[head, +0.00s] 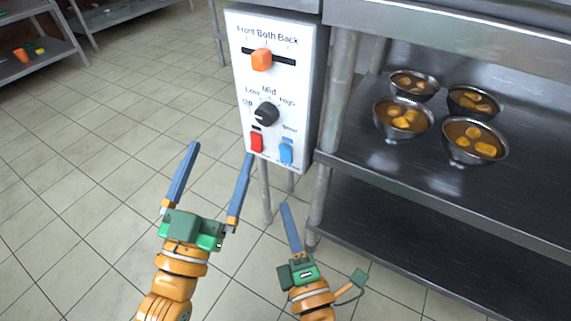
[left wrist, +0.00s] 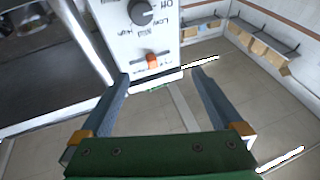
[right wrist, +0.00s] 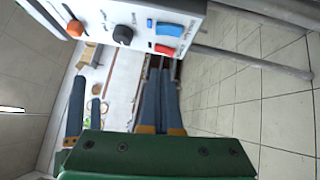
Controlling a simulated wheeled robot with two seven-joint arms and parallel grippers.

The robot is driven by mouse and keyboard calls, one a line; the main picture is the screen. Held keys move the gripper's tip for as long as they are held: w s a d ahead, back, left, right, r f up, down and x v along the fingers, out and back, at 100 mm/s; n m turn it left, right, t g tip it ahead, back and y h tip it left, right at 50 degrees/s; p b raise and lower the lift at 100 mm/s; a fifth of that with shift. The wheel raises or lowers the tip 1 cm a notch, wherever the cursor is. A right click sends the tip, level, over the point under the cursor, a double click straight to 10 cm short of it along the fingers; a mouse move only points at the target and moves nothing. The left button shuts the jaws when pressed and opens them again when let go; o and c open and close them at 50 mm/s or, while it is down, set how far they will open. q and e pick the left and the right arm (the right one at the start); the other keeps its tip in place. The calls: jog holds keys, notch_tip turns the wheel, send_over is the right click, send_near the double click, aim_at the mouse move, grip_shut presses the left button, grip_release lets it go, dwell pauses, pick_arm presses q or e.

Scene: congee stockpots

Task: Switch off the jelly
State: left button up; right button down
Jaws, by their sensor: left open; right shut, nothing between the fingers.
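A white control panel (head: 277,90) hangs at the table's left end. It carries an orange slider (head: 261,60) near the middle of its Front-Both-Back slot, a dark knob (head: 266,114) marked Off, Low, Mid, High, a red switch (head: 256,141) and a blue switch (head: 286,151). I cannot read the knob's setting surely, and no label reading jelly is legible. My left gripper (head: 221,151) is open and empty, below and left of the panel. My right gripper (head: 285,206) is shut and empty below the panel. In the right wrist view both switches (right wrist: 166,48) show beyond its fingers.
Several metal bowls (head: 403,118) of brown food with yellow pieces stand on the steel shelf (head: 375,180) right of the panel. A steel leg (head: 333,110) stands beside the panel. Other shelves (head: 35,60) stand far left. The tiled floor to the left is clear.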

jog(key=p, duration=0.1)
send_near(281, 151)
jog(key=w+a, duration=0.2)
jog(key=a, duration=0.2)
jog(key=w, duration=0.1)
jog(key=w+d, duration=0.2)
jog(key=shift+w+d+r+p, duration=0.2)
jog(key=shift+w+r+p, duration=0.05)
jog(key=shift+w+p, duration=0.05)
pick_arm(q)
notch_tip(281, 151, down, 12)
jog(key=a+g+y, duration=0.1)
jog(key=g+y, duration=0.1)
jog(key=g, duration=0.4)
jog(key=shift+a+n+g+y, duration=0.3)
jog(key=shift+n+g, duration=0.1)
